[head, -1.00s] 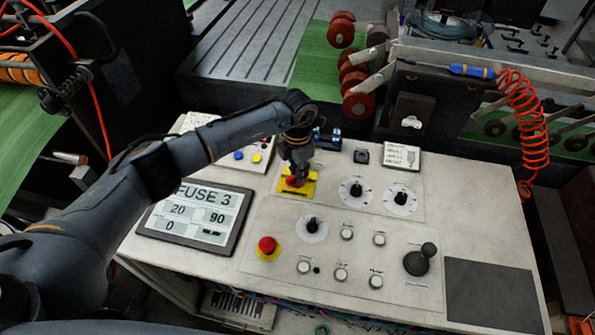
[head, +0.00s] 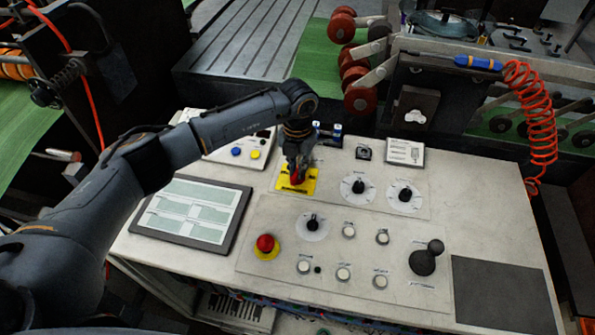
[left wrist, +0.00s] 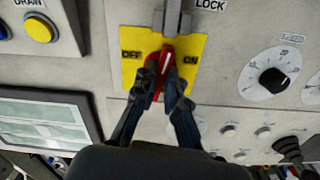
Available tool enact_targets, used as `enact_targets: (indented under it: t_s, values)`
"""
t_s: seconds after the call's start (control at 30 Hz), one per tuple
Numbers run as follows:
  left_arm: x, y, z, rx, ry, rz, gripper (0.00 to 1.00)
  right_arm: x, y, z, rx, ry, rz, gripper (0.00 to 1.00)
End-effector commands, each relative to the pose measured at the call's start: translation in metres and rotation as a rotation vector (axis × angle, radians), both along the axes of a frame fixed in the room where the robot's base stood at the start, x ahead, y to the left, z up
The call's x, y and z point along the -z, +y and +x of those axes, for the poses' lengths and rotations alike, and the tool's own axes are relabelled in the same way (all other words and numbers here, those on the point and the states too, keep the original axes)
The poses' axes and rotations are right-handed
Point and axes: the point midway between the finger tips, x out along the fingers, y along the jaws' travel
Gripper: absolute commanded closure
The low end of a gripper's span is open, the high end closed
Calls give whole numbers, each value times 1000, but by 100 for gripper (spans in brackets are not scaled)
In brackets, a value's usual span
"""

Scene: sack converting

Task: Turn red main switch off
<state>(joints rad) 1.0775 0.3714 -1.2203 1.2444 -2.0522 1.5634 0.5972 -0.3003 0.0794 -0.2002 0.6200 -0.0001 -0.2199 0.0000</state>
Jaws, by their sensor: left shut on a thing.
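The red main switch (head: 297,177) sits on a yellow plate (head: 284,185) at the upper left of the sloped control panel. In the left wrist view the red switch handle (left wrist: 167,52) stands between the words OFF and ON on the yellow plate (left wrist: 194,76), leaning slightly from upright. A grey metal bracket covers the plate's top edge under the word LOCK. My left gripper (head: 298,168) reaches down over the switch; in the left wrist view its fingers (left wrist: 162,84) are shut on the handle from both sides. The fingers hide part of the handle. My right gripper is out of view.
A display screen (head: 192,213) lies left of the switch, showing pale panels. A red emergency button (head: 265,243), black dials (head: 358,186), white push buttons (head: 348,231) and a joystick (head: 424,260) stand on the panel. A red coiled hose (head: 535,115) hangs at the right.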

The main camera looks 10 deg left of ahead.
Motion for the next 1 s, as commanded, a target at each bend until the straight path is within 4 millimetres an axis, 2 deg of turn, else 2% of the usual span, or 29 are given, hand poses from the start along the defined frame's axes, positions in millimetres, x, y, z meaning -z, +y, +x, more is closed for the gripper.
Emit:
enact_targets:
  t_s: [0.5,1.0]
  values:
    - [1,0,1,-491,-2,-1,100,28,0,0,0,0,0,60]
    - [0,0,1,-880,-3,-1,100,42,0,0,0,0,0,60]
